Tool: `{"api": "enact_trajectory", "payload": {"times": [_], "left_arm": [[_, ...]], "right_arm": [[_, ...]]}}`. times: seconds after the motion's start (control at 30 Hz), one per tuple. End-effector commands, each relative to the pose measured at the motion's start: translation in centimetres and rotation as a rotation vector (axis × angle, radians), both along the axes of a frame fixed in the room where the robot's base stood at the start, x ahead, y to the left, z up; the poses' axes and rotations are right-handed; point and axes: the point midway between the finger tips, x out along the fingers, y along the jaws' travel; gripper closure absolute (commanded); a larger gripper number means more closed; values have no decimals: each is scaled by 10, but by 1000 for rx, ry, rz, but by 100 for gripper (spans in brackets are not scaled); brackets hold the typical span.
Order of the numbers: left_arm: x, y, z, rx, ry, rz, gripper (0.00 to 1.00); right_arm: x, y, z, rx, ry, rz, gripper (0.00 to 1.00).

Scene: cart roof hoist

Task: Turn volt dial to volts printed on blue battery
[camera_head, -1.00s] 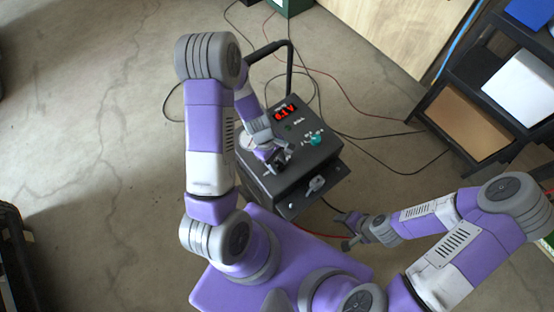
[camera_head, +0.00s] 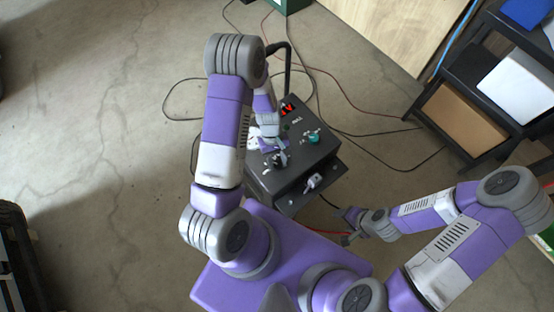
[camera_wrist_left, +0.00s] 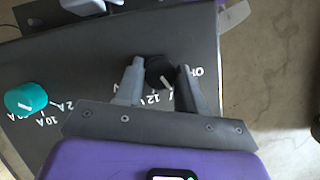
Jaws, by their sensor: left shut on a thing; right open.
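The dark charger box (camera_head: 315,160) stands in front of me, its panel facing up. Its black volt dial (camera_wrist_left: 157,70) has a white pointer slanting down and right in the left wrist view. A "12" label lies below it and a partly hidden label, seemingly "Off", to its right. My left gripper (camera_head: 277,160) is shut on the dial, one finger on each side; its fingers also show in the left wrist view (camera_wrist_left: 158,80). My right gripper (camera_head: 348,236) is open and empty, beside the box's near right. I cannot make out a blue battery.
A teal knob (camera_head: 314,137) with amp labels sits on the same panel. A black handle (camera_head: 288,60) rises behind. Cables lie on the floor. A shelf (camera_head: 470,125) with boxes stands at right.

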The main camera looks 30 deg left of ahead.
Motion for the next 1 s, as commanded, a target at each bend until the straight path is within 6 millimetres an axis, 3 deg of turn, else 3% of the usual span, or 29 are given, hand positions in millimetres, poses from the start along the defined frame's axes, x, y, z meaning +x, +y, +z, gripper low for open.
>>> {"api": "enact_trajectory", "payload": {"times": [0.33,0.37,0.5,0.83,1.0], "left_arm": [[0,0,0,1,-1,-3,92],[0,0,0,1,-1,-3,60],[0,0,0,1,-1,-2,38],[1,1,3,0,-1,-2,37],[7,7,25,1,-4,-3,37]], "right_arm": [[0,0,0,0,0,0,37],[0,0,0,0,0,0,37],[0,0,0,0,0,0,37],[0,0,1,0,0,0,37],[0,0,8,0,0,0,37]]}}
